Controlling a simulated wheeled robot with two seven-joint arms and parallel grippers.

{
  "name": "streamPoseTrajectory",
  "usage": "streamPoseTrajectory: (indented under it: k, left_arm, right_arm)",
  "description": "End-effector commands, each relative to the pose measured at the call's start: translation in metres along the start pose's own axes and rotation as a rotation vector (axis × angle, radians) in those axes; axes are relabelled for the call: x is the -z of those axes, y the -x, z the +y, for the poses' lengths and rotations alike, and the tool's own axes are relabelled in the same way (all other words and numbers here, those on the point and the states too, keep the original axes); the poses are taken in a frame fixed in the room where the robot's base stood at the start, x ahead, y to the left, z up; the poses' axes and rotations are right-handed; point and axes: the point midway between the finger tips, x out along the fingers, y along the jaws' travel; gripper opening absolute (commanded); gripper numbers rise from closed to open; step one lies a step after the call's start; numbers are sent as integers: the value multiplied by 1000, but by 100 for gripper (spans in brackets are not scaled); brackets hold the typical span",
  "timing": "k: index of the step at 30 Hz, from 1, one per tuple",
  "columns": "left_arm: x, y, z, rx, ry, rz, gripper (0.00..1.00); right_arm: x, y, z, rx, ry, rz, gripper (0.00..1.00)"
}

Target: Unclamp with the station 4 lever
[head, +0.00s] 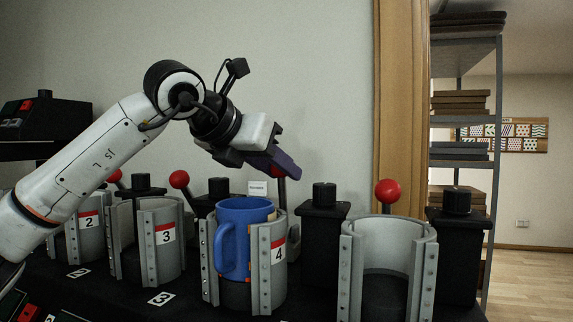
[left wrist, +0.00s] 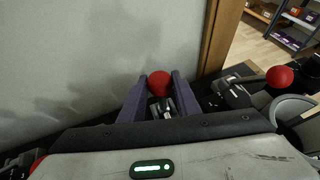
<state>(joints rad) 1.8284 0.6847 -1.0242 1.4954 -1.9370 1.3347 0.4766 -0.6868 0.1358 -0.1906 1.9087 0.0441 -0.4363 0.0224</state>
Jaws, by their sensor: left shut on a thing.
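My left gripper (head: 285,168) comes in from the upper left and reaches over the back of station 4. Its purple fingers are shut on the station 4 lever, whose red ball (left wrist: 159,83) sits between the fingertips in the left wrist view. A blue mug (head: 235,240) stands upright in the grey station 4 clamp (head: 268,275), handle toward me. I cannot tell how tightly the jaws press on it. My right gripper is not in view.
Stations 2 (head: 88,235) and 3 (head: 160,240) stand to the left with red-ball levers. An empty clamp (head: 425,265) with a red-ball lever (head: 387,192) stands to the right. Black posts rise close behind. The wall is behind the row.

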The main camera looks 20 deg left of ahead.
Motion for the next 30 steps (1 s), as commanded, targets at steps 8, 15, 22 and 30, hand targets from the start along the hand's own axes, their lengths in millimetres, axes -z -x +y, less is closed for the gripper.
streamPoseTrajectory:
  k: [8, 15, 22, 30]
  left_arm:
    - [7, 7, -4, 2, -1, 2, 19]
    - [7, 8, -4, 2, -2, 2, 18]
    - [16, 13, -7, 4, -3, 0, 19]
    - [24, 22, -10, 3, -3, 1, 19]
  right_arm:
    - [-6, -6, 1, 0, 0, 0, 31]
    - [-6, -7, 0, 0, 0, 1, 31]
    - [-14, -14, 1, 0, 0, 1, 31]
    - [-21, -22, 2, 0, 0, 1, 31]
